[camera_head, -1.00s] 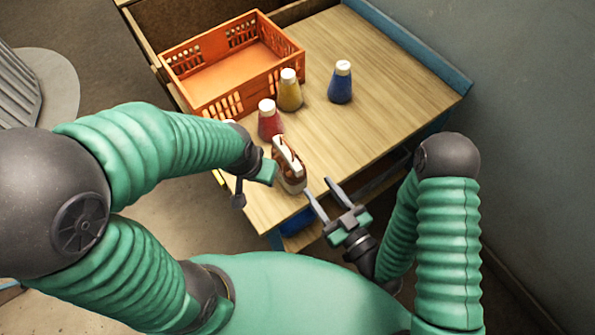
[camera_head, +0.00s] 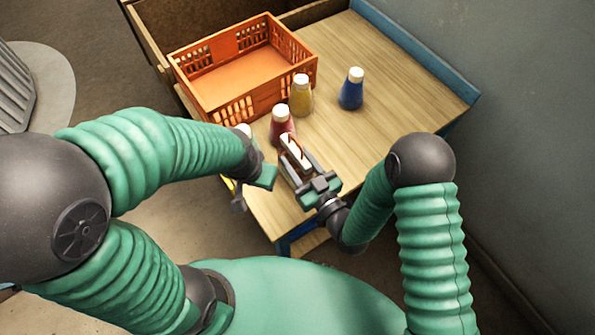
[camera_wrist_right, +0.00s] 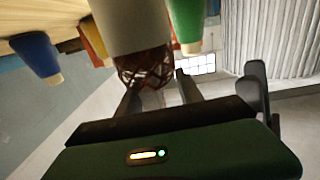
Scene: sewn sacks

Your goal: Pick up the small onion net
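The small onion net (camera_head: 295,152), brownish-red mesh with a pale band, stands near the front edge of the table. In the right wrist view its mesh (camera_wrist_right: 146,66) shows below a big pale part. My right gripper (camera_head: 301,162) is open, with its fingers reaching to either side of the net. In the right wrist view the fingers are apart and partly hidden by the gripper body; I cannot tell whether they touch the net. My left gripper (camera_head: 254,186) is just left of the net, with its fingers mostly hidden.
A red sack (camera_head: 281,130) stands close behind the net. A yellow sack (camera_head: 301,97), a blue sack (camera_head: 351,93) and an orange crate (camera_head: 292,88) are farther back. A green sack (camera_wrist_right: 186,22) shows in the wrist view. The table's right side is clear.

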